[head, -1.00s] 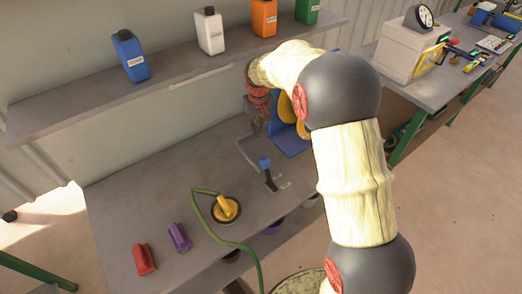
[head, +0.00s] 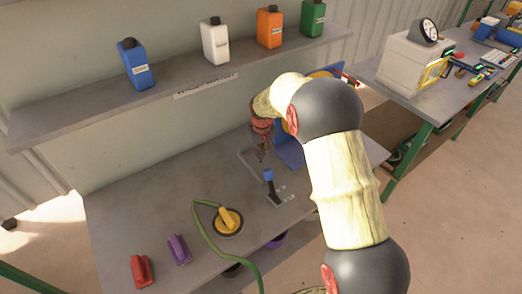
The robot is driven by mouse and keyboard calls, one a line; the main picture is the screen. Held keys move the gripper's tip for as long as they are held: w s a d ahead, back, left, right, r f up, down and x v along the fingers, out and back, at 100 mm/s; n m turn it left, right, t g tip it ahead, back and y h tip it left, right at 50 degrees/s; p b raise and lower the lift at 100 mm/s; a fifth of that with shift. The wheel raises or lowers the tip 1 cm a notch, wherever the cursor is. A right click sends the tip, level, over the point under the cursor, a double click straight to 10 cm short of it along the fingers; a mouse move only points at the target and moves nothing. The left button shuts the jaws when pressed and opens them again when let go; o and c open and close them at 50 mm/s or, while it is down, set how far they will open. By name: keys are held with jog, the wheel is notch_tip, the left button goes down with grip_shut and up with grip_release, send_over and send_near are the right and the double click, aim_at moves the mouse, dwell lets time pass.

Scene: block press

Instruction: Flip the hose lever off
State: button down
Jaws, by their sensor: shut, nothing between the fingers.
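A small lever with a blue tip (head: 268,174) stands on the grey bench, with small labels beside its dark base. A green hose (head: 212,238) runs to a round dark fitting with a yellow handle (head: 228,219), left of and nearer than the blue-tipped lever. I cannot tell for certain which of the two is the hose lever. My gripper (head: 262,156) is shut and empty, pointing down just behind the blue tip in the picture. It looks apart from the lever, but the exact gap is unclear. My arm reaches in from the right.
A blue upright part (head: 289,152) stands right of my gripper, partly hidden by my arm. A red block (head: 141,270) and a purple block (head: 179,249) sit at the bench's front left. A shelf (head: 100,105) with several bottles hangs above. The bench's left middle is clear.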

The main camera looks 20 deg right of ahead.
jog(key=shift+s+d+b, duration=0.15)
jog(key=shift+s+b, duration=0.25)
jog(key=shift+s, duration=1.5)
jog(key=shift+s, duration=0.1)
